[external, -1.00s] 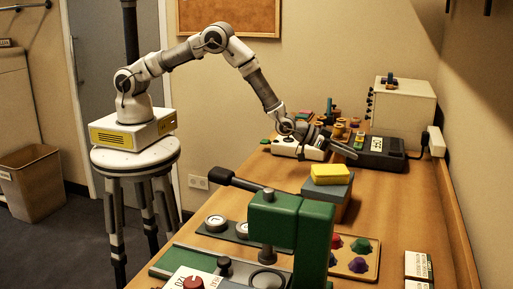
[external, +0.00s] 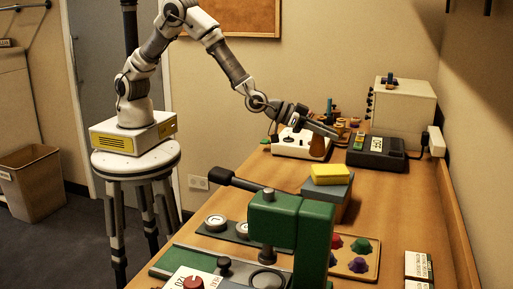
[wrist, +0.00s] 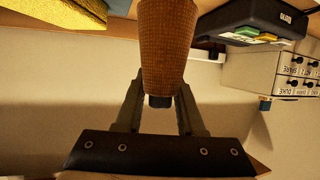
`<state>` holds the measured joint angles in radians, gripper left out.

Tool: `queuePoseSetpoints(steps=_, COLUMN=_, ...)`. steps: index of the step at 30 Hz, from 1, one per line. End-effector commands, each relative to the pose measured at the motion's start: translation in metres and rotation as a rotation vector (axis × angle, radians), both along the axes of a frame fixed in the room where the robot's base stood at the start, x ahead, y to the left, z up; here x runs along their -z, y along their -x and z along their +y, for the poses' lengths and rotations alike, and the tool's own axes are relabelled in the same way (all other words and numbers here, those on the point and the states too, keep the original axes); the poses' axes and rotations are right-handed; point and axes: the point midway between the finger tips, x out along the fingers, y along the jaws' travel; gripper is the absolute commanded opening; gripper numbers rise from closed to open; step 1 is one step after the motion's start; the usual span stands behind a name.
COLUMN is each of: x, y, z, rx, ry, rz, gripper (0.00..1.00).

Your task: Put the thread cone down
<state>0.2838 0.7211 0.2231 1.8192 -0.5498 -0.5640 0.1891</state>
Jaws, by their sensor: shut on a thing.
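The thread cone (external: 319,148) is brown and tapered, and hangs below the end of my gripper (external: 325,131) in the external view. In the wrist view, the orange-brown textured cone (wrist: 166,45) stands between the two fingers of my gripper (wrist: 160,106). The gripper is shut on it. A small dark tip shows at the cone's narrow end. I cannot tell whether its base touches the table.
A white device (external: 292,144) is left of the cone, and a dark keyed machine (external: 377,153) is right of it. A yellow sponge (external: 329,170) lies on a grey block nearer the camera. Several spools (external: 342,127) stand behind. Bare tabletop (external: 385,195) lies at front right.

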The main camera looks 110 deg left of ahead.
Motion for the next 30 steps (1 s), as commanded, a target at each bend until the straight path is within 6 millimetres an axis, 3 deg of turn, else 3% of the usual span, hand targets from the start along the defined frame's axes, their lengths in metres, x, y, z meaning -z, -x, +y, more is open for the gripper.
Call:
queuePoseSetpoints(steps=5, x=0.001, y=0.05, z=-0.041, rx=-0.006, ry=-0.002, rz=0.004, gripper=0.0)
queuePoseSetpoints(steps=9, x=0.003, y=0.106, z=-0.067, rx=-0.022, ry=-0.003, rz=0.004, gripper=0.0)
queuePoseSetpoints(steps=15, x=0.001, y=0.182, z=-0.084, rx=-0.04, ry=-0.007, rz=0.003, gripper=0.0)
queuePoseSetpoints(steps=18, x=-0.002, y=0.209, z=-0.085, rx=-0.045, ry=-0.008, rz=0.002, gripper=0.0)
queuePoseSetpoints(steps=24, x=-0.004, y=0.237, z=-0.082, rx=-0.051, ry=-0.007, rz=0.002, gripper=0.0)
queuePoseSetpoints(steps=30, x=0.014, y=0.229, z=-0.055, rx=-0.06, ry=-0.011, rz=0.005, gripper=0.0)
